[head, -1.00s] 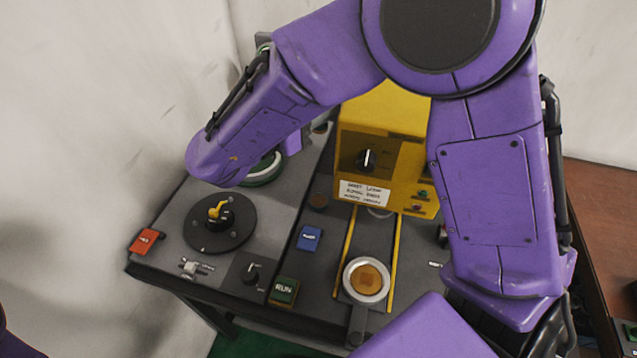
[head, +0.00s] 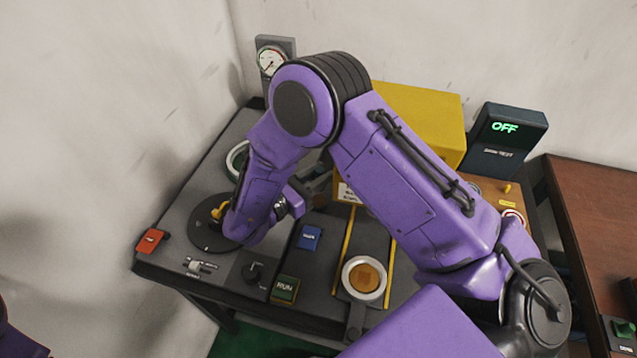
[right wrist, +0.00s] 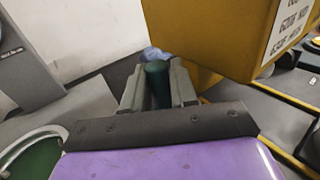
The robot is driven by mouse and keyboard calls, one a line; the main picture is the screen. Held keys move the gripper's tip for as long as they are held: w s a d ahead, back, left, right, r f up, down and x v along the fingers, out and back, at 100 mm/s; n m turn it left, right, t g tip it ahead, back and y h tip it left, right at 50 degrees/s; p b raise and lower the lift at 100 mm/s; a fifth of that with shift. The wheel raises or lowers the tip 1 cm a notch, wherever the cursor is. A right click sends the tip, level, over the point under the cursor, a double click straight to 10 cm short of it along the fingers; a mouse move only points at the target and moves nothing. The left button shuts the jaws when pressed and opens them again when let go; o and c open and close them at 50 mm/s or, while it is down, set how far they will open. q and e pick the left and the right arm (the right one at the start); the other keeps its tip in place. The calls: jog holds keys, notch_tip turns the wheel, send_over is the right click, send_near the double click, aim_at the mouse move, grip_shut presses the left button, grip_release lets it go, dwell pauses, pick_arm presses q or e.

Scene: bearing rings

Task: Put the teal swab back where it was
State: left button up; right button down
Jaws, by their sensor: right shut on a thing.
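The teal swab shows in the right wrist view as a dark teal cylinder (right wrist: 157,88) between the two grey fingers of my right gripper (right wrist: 158,78). The gripper is shut on it. A pale bluish piece (right wrist: 150,54) shows just beyond the fingers; I cannot tell whether it belongs to the swab. In the head view my right gripper (head: 312,184) is low over the bench, left of the yellow box (head: 420,112), partly hidden by my forearm. I cannot make out the swab there. My left gripper is out of view.
A green-lined round dish (right wrist: 32,152) lies left of the gripper. The grey bench carries a black dial (head: 203,238), a red button (head: 150,240), a blue button (head: 309,237), a RUN button (head: 285,289) and a metal ring (head: 348,276) around an orange disc. A display (head: 505,127) reads OFF.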

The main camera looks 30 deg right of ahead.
notch_tip(320, 180, down, 4)
jog(key=shift+r, duration=0.2)
jog(key=shift+f, duration=0.35)
jog(key=c, duration=0.9)
grip_release()
jog(key=shift+r, duration=0.1)
